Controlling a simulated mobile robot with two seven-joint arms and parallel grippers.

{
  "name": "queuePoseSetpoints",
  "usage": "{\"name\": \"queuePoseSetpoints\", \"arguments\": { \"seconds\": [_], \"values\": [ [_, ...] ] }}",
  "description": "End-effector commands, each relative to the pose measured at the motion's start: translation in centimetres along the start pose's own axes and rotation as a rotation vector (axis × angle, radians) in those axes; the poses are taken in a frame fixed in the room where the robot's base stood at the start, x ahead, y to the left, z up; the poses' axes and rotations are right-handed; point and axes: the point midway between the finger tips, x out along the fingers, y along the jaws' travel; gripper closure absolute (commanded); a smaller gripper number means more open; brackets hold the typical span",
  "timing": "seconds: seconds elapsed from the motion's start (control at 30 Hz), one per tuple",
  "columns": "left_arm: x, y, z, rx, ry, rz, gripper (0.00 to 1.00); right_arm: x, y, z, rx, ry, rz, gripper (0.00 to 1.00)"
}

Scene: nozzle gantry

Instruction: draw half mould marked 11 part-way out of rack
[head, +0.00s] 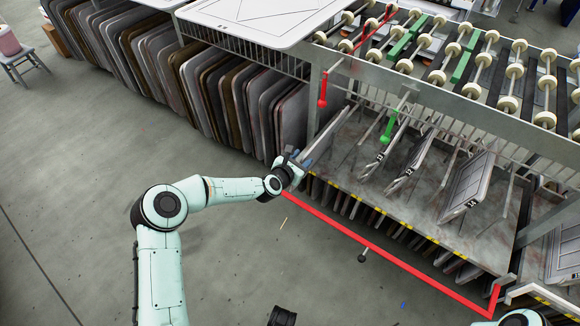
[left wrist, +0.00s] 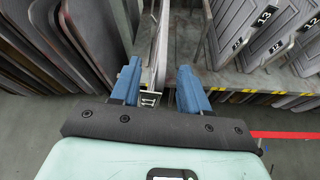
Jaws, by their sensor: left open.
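My left gripper (head: 292,164) is at the front left corner of the lower rack (head: 428,218). In the left wrist view its two blue fingers (left wrist: 157,76) are apart. The front edge of a grey half mould (left wrist: 160,42) lies between and just beyond the fingers; I cannot tell whether they touch it. This leftmost half mould also shows in the head view (head: 322,134), tilted in the rack. Its number is not readable. Half moulds marked 13 (head: 376,163), 12 (head: 405,170) and 14 (head: 468,190) stand to its right. My right gripper is not in view.
A red bar (head: 390,255) with a dark knob runs low along the rack's front. Red (head: 322,92) and green (head: 388,128) handles hang above. Many dark panels (head: 215,85) stand packed to the left. The floor in front is mostly clear.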

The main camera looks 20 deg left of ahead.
Motion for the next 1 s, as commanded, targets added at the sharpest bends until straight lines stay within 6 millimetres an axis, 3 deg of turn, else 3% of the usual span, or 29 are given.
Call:
{"name": "queuePoseSetpoints", "arguments": {
  "seconds": [0.2, 0.4, 0.6, 1.0],
  "values": [
    [-4.9, 0.1, 0.2, 0.002, 0.001, 0.001, 0.55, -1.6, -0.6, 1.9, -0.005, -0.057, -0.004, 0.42],
    [-7.9, 0.1, 0.2, 0.002, -0.001, 0.001, 0.55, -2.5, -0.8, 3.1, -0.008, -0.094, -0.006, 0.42],
    [-8.9, 0.0, 0.1, 0.002, -0.001, 0.001, 0.55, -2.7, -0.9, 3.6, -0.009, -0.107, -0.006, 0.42],
    [-8.8, 0.0, 0.1, 0.001, -0.001, 0.000, 0.55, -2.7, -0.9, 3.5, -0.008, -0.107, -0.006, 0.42]
  ]
}}
